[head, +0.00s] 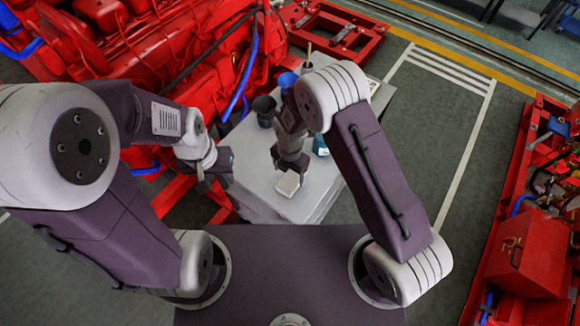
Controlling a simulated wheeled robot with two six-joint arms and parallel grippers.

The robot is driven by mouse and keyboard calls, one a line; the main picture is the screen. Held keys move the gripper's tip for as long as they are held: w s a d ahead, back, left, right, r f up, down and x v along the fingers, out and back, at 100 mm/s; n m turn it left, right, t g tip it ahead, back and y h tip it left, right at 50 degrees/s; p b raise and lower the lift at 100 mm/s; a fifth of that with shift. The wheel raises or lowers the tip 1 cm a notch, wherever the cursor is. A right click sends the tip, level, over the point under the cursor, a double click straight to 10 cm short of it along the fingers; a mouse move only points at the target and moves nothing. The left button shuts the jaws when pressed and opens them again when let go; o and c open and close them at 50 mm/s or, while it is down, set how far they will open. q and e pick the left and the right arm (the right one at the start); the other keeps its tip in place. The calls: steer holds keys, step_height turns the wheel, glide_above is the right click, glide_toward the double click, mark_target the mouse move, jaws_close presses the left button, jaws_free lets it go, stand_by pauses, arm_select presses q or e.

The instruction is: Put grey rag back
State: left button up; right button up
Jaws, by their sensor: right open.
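A small pale, flat-topped thing (288,184) lies near the front of the light grey table (258,190). It may be the grey rag, but it is too small to be sure. My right gripper (290,168) points down right behind it, open; I cannot tell whether they touch. No other rag shows, and my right arm hides part of the table top. My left gripper (218,172) is at the table's left edge, apart from the pale thing. Its fingers are too small and dark to tell whether they are open.
A dark cup (264,110), a blue funnel-like thing (287,80) and a blue-and-white container (320,146) stand on the table. The red engine (150,45) is close behind and left. A red toolbox (525,255) is at far right. The floor right of the table is clear.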

mark_target(290, 182)
step_height(290, 182, up, 6)
steer(key=shift+f, duration=0.25)
steer(key=s+d+r+m, duration=0.5)
steer(key=d+m, duration=0.4)
steer(key=m, duration=0.5)
steer(key=s+d+r+m+t, duration=0.1)
steer(key=s+d+r+m, duration=0.4)
steer(key=m, duration=1)
steer(key=d+r, duration=0.1)
steer(key=d, duration=0.2)
steer(key=shift+d, duration=0.35)
step_height(290, 182, down, 7)
steer(key=b, duration=0.7)
